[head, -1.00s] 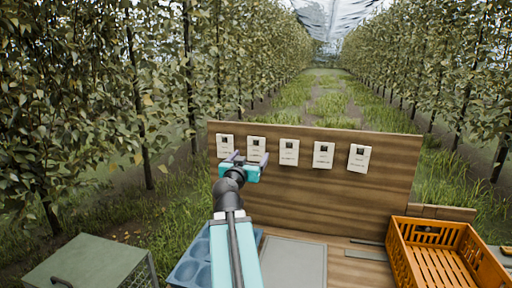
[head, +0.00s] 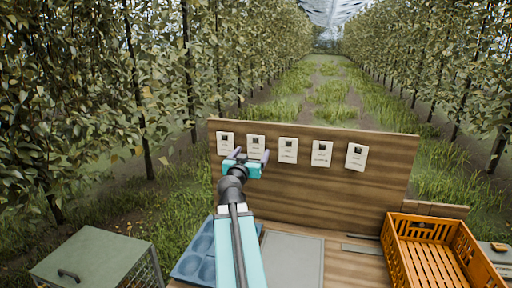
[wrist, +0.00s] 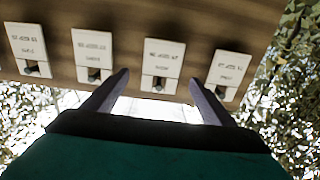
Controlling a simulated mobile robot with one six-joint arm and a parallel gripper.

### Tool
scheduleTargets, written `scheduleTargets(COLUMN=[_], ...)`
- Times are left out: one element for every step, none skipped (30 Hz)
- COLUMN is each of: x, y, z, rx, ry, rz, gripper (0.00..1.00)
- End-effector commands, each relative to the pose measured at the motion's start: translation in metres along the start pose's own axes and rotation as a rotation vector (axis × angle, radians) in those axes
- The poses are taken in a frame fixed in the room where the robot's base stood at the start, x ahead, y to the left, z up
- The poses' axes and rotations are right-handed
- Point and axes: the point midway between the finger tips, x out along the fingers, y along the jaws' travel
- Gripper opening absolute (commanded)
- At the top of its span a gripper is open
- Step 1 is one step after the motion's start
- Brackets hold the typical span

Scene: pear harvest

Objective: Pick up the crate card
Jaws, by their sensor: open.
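Several white cards hang in a row on an upright wooden board (head: 315,185). Their print is too small to tell which is the crate card. My gripper (head: 246,156) is open and empty, in front of the second card from the left (head: 256,143). In the wrist view the cards appear upside down. There, one card (wrist: 162,56) lies between and beyond my open fingertips (wrist: 158,78), and another card (wrist: 229,68) is just right of the right finger. I cannot tell how much gap is left to the board.
An orange crate (head: 391,250) stands at the right of the bench. A blue tray with round hollows (head: 184,268) and a grey mat (head: 293,262) lie below the board. A green box (head: 95,250) is at the lower left. Tree rows flank a grassy lane.

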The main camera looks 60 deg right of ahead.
Motion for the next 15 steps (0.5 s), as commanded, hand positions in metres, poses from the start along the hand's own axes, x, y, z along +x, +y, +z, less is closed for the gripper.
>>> scheduleTargets(x=[0.0,0.0,0.0,0.0,0.0,0.0,0.0,0.0,0.001,0.002,0.002,0.004,0.006,0.008,0.011], y=[0.0,0.0,0.0,0.0,0.0,0.0,0.0,0.0,-0.001,-0.001,-0.001,-0.001,-0.001,-0.001,-0.001], z=[0.0,0.0,0.0,0.0,0.0,0.0,0.0,0.0,0.0,-0.001,-0.001,-0.002,-0.003,-0.003,-0.004], rx=[0.0,0.0,0.0,0.0,0.0,0.0,0.0,0.0,0.0,-0.001,-0.001,-0.001,-0.001,-0.002,-0.002], ry=[0.0,0.0,0.0,0.0,0.0,0.0,0.0,0.0,0.0,0.0,0.0,0.0,0.0,0.0,0.001], rz=[0.0,0.0,0.0,0.0,0.0,-0.001,-0.001,-0.001,-0.001,-0.001,-0.001,0.0,0.0,0.0,0.0], gripper=[0.78,0.78,0.78,0.78,0.78,0.78,0.78,0.78,0.78,0.78,0.78,0.78,0.78,0.78,0.78])
